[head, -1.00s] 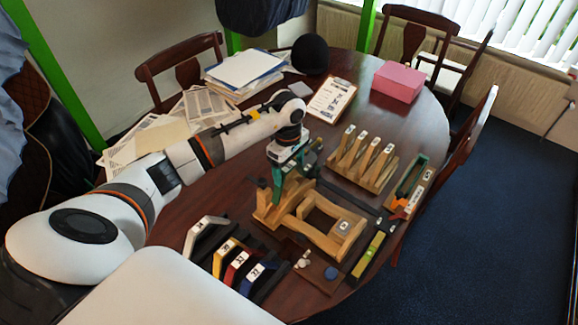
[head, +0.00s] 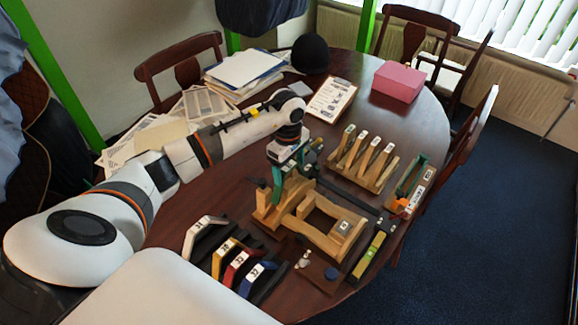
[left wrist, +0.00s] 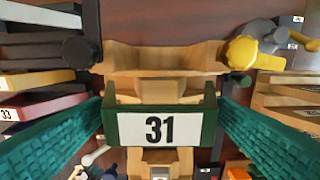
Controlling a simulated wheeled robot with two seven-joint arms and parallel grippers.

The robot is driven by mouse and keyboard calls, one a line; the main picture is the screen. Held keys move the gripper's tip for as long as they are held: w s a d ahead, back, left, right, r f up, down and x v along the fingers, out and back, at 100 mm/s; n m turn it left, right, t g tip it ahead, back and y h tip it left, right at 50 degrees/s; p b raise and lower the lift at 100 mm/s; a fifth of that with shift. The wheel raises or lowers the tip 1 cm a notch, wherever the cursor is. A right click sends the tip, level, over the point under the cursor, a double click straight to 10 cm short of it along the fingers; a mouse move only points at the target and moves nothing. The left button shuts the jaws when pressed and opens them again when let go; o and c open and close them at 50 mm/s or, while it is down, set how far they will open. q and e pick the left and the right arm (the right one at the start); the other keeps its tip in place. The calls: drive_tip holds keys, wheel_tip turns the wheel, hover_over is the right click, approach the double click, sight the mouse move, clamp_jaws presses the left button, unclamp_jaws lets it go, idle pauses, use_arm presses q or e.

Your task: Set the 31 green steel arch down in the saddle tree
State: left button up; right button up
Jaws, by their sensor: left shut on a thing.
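The green steel arch marked 31 (left wrist: 160,128) is between the teal fingers of my left gripper (left wrist: 160,120), its label facing the wrist camera. In the head view my left gripper (head: 287,165) is shut on the arch at the wooden saddle tree (head: 328,240). The tree's pale wood (left wrist: 160,58) shows behind the arch in the left wrist view. The arch is over or at the tree's back end. I cannot tell whether its underside touches the wood, as the gripper and arch hide the contact. My right gripper is not in view.
White, yellow, red and blue numbered arches (head: 240,262) stand at the front left. A slotted wooden rack (head: 362,165) is behind the tree. A yellow-green level (head: 369,256) lies at right. Papers (head: 190,108), a clipboard (head: 331,98) and a pink box (head: 399,82) are farther back.

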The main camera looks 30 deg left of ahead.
sight(290, 184)
use_arm(q)
drive_tip(key=shift+f+b, duration=0.8)
drive_tip(key=shift+f, duration=0.05)
drive_tip(key=shift+f+b, duration=2)
drive_tip(key=shift+f, duration=0.15)
idle(1.4)
idle(0.8)
idle(0.4)
drive_tip(key=o, duration=1)
drive_tip(key=shift+o, duration=0.2)
drive_tip(key=shift+r, duration=0.1)
drive_tip(key=shift+r+p, duration=1.15)
drive_tip(key=shift+r, duration=1.3)
